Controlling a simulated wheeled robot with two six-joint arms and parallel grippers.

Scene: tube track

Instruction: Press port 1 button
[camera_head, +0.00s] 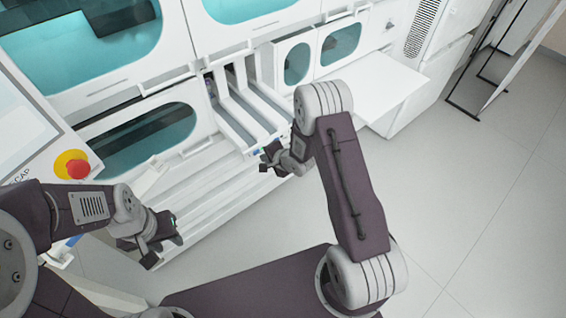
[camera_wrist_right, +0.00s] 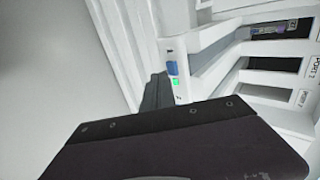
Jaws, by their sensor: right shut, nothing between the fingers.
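In the right wrist view a blue button (camera_wrist_right: 172,68) sits on the white end face of a track, with a lit green light (camera_wrist_right: 176,82) just below it. I cannot read which port this button belongs to. My right gripper (camera_wrist_right: 157,92) is shut and empty, its tip close beside the button panel; contact cannot be told. In the head view my right gripper (camera_head: 268,160) is at the front ends of the white tracks (camera_head: 240,118), and hides part of them. My left gripper (camera_head: 165,246) is at the lower left, apart from the tracks, its fingers spread and empty.
Dark port openings (camera_wrist_right: 272,64) with port labels line the right wrist view's right side. A red emergency button (camera_head: 78,168) on a yellow base is at the left. A white shelf (camera_head: 368,88) juts out right of the tracks.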

